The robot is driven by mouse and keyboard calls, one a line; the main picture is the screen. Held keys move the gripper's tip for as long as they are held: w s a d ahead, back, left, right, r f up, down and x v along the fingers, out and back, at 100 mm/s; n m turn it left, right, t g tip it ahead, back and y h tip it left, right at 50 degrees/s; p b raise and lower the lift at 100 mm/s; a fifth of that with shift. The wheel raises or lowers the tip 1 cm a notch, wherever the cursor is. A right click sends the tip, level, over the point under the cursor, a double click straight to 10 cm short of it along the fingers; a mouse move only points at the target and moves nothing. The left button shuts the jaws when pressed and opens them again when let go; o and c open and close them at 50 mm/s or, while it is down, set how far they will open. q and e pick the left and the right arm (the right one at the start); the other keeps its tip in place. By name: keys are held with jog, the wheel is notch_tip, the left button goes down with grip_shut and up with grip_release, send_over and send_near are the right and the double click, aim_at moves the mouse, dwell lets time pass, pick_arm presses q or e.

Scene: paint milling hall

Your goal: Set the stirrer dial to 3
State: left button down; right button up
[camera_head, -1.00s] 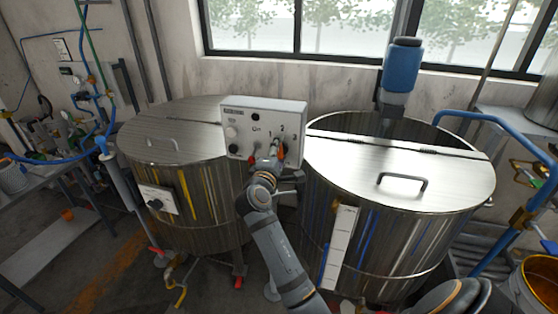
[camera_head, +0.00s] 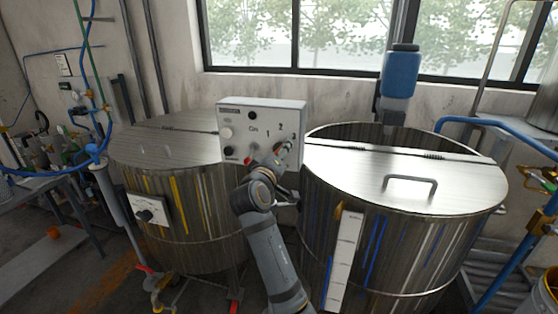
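The white control panel (camera_head: 235,112) stands between the two steel vats and bears the printed marks 1, 2 and 3 in an arc. The stirrer dial is under these marks, mostly hidden by my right gripper (camera_head: 283,150), so its pointer cannot be read. The gripper reaches the panel just below the marks, closest to the 3. Its fingers are small and dark here; I cannot tell whether they are shut on the dial. My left gripper is not in view.
A steel vat (camera_head: 165,150) stands at left, and another vat (camera_head: 390,190) with a handled lid (camera_head: 470,180) at right, close beside my arm. A blue motor (camera_head: 400,75) rises behind the right vat. A blue pipe (camera_head: 490,122) curves at right.

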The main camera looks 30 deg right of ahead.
aim_at(282, 114)
jog(key=shift+r+m+b, duration=0.15)
jog(key=shift+m+b, duration=0.15)
jog(key=shift+m, duration=0.1)
dwell(0.3)
jog(key=o, duration=1.2)
jog(key=shift+c, duration=0.2)
jog(key=shift+r, duration=0.2)
notch_tip(282, 114, up, 10)
jog(key=shift+s+f, duration=0.1)
jog(key=shift+f, duration=0.15)
jog(key=shift+w, duration=0.2)
